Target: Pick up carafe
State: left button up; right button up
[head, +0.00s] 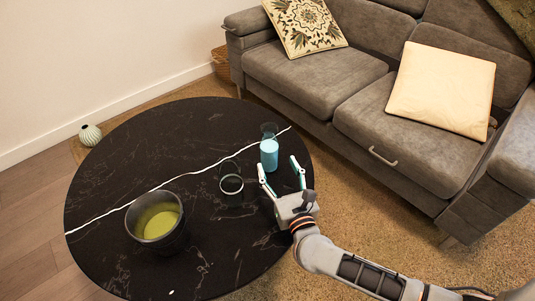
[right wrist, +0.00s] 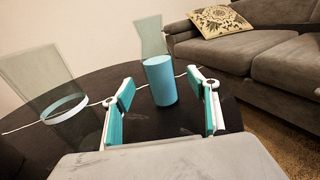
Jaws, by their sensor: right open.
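The carafe (head: 269,152) has a light blue lower body and a clear, flared glass top. It stands upright on the black round table (head: 110,205), near the sofa side. In the right wrist view the carafe (right wrist: 160,82) appears between the two fingers, beyond their tips. My right gripper (head: 280,172) is open and empty, just in front of the carafe, with teal-lined fingers pointing at it; it also shows in the right wrist view (right wrist: 160,90). I see no contact between them. My left gripper is not in view.
A dark glass vessel (head: 231,186) stands left of my right gripper; its flared glass shows in the right wrist view (right wrist: 66,95). A dark bucket with yellow-green contents (head: 157,222) is further left. A grey sofa (head: 310,80) with cushions stands behind the table.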

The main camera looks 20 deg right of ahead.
aim_at(272, 155)
jog(key=w, duration=0.5)
jog(key=shift+d+r+b, duration=0.1)
jog(key=shift+r+b, duration=0.25)
jog(key=shift+w+r, duration=0.1)
jog(key=shift+w, duration=0.55)
jog(key=shift+r, duration=0.1)
jog(key=c, duration=1.6)
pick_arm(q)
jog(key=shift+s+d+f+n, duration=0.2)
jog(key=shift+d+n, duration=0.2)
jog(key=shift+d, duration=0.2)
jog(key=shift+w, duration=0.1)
pick_arm(e)
jog(key=shift+r, duration=0.1)
